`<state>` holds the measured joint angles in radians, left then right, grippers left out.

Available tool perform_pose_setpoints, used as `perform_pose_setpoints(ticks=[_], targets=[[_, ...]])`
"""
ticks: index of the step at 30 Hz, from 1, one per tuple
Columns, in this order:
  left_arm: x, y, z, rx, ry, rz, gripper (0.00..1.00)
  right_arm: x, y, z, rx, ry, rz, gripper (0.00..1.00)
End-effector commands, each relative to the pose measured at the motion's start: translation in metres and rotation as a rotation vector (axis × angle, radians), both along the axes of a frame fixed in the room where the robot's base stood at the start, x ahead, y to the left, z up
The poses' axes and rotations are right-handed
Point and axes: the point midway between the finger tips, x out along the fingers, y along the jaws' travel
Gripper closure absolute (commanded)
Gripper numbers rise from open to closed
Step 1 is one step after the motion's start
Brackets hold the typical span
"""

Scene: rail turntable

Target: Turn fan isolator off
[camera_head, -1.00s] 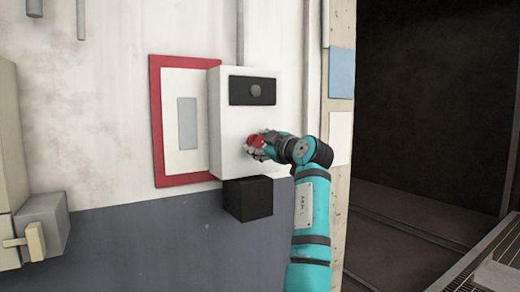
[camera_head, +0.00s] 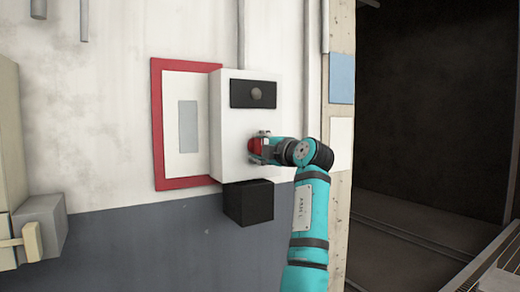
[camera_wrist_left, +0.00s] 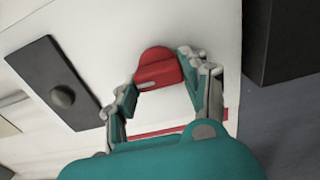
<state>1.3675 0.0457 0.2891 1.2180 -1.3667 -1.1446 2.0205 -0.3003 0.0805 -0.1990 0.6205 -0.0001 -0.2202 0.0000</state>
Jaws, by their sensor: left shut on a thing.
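The fan isolator is a white box (camera_head: 232,120) on the wall, with a red rotary handle (camera_head: 254,146) on its front face. The red handle also shows in the left wrist view (camera_wrist_left: 158,70), between my fingers. My left gripper (camera_head: 260,147) is shut on the red handle, with one finger on each side of it. In the left wrist view the left gripper (camera_wrist_left: 160,85) shows with its fingertips at the handle's two ends. The handle's far side is partly hidden by the gripper in the head view. My right gripper is not in view.
A black panel with a round grey knob (camera_head: 256,94) is on the box above the handle. A black block (camera_head: 248,202) sits below the box. A red-framed panel (camera_head: 157,125) is to the left. A grey box with a beige lever (camera_head: 40,228) is at the lower left.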

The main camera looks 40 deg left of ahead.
Motion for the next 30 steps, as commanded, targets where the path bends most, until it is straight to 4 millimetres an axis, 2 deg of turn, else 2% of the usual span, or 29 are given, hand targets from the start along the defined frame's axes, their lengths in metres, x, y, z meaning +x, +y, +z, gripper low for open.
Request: perform_pose_setpoints(ticks=[17, 18, 21, 23, 30], targets=[[0.0, 0.0002, -0.0006, -0.01, -0.032, 0.0, 0.87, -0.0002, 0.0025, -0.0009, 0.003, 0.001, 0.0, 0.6], [0.0, 0.0002, -0.0006, -0.01, -0.032, 0.0, 0.52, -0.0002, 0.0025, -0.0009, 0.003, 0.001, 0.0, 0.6], [0.0, 0.0002, -0.0005, -0.01, -0.031, 0.0, 0.39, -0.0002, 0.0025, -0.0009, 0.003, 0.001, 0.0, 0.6], [0.0, 0.0001, -0.0005, -0.01, -0.031, 0.0, 0.31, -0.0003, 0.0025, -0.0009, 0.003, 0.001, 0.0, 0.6], [0.0001, -0.0001, -0.0004, -0.01, -0.03, 0.0, 0.31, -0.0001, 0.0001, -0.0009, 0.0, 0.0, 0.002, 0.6]])
